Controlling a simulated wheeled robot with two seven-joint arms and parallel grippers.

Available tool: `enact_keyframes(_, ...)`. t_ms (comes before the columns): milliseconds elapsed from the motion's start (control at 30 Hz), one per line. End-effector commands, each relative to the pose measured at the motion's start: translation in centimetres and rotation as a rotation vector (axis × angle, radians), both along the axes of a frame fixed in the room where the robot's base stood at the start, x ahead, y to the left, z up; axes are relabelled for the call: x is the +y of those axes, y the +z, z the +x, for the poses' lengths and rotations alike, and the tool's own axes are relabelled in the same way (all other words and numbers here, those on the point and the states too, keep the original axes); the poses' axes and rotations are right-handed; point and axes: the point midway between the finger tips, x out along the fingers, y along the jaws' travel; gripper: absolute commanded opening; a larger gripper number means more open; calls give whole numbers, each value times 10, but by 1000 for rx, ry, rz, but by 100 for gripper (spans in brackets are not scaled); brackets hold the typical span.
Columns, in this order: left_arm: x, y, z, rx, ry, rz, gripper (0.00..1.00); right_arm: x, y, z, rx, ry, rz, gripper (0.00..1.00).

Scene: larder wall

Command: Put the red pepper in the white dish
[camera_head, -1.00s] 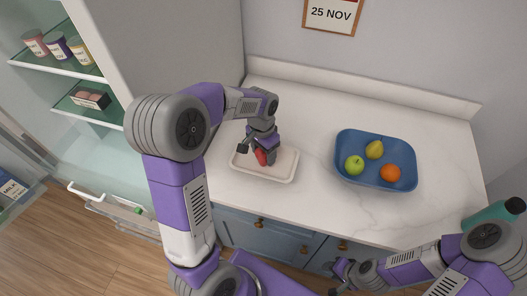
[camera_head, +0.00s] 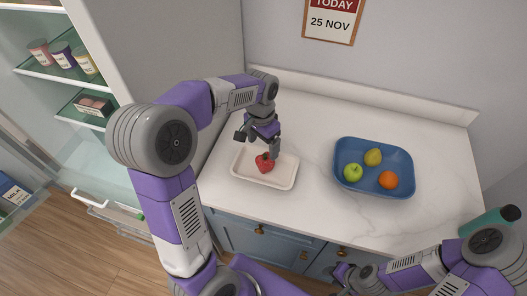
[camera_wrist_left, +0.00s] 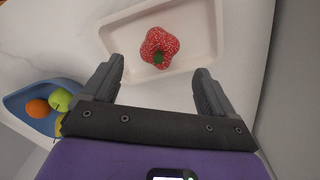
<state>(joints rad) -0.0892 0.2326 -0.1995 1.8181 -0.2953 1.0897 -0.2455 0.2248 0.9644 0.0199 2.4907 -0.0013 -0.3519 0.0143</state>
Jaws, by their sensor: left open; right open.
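The red pepper (camera_head: 264,163) lies in the white dish (camera_head: 284,179) on the counter. In the left wrist view the pepper (camera_wrist_left: 159,46) rests on the floor of the dish (camera_wrist_left: 197,14), with its green stem end towards the camera. My left gripper (camera_head: 257,146) is open and empty, above and behind the pepper. In the left wrist view the fingertips of the left gripper (camera_wrist_left: 160,68) are spread apart and clear of the pepper. My right gripper (camera_head: 339,279) is open at the bottom of the head view, far from the dish.
A blue tray (camera_head: 343,179) holds a green apple (camera_head: 353,173), a pear (camera_head: 373,157) and an orange (camera_head: 388,179). A teal bottle (camera_head: 490,221) is at the right. An open fridge with jars (camera_head: 62,55) is at the left. The counter's back is clear.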

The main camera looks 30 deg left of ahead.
Motion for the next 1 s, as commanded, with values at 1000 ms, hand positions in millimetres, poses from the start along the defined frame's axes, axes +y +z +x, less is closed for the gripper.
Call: enact_keyframes(1000, 1, 56, 0, 1, -1, 0, 87, 0, 26, 0, 0, 0, 0, 43)
